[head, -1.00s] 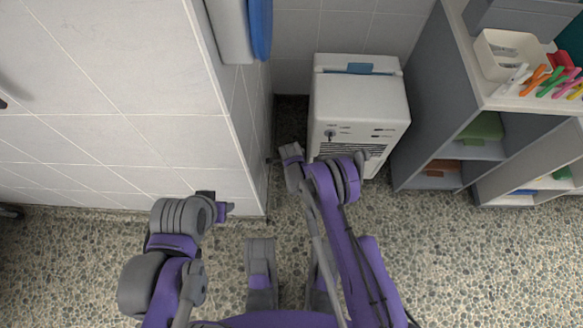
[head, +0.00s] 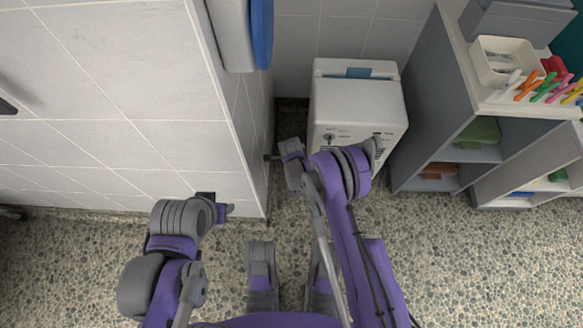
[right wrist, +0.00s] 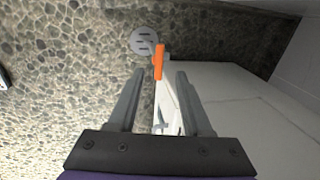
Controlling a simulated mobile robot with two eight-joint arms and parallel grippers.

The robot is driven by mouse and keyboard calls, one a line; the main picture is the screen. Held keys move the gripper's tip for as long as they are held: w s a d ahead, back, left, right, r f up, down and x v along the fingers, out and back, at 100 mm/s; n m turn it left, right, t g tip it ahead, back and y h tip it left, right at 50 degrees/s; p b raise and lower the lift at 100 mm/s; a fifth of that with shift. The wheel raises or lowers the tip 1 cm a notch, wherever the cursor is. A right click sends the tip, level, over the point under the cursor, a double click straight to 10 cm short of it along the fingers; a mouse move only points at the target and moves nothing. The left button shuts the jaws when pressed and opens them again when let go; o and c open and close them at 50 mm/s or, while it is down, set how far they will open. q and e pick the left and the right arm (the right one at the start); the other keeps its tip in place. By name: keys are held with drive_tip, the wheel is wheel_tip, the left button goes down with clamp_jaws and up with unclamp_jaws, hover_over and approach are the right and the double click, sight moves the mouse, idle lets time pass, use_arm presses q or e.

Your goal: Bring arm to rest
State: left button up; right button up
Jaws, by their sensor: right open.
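My right arm reaches forward over the floor. Its wrist end (head: 340,172) is in front of the white appliance (head: 358,105) in the head view and hides part of its front. In the right wrist view my right gripper (right wrist: 160,74) is open, with its two fingers apart and nothing held. My left arm is bent at the lower left in the head view. Its gripper end (head: 222,209) is small and partly hidden near the tiled wall's foot, so its jaws cannot be made out.
A tiled wall (head: 120,150) stands close on the left, its corner near my right arm. The pebbled floor (head: 480,270) is clear at lower right.

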use_arm(q)
drive_tip(key=shift+r, duration=0.25)
use_arm(e)
drive_tip(key=shift+s+r, duration=0.2)
drive_tip(key=shift+r, duration=0.9)
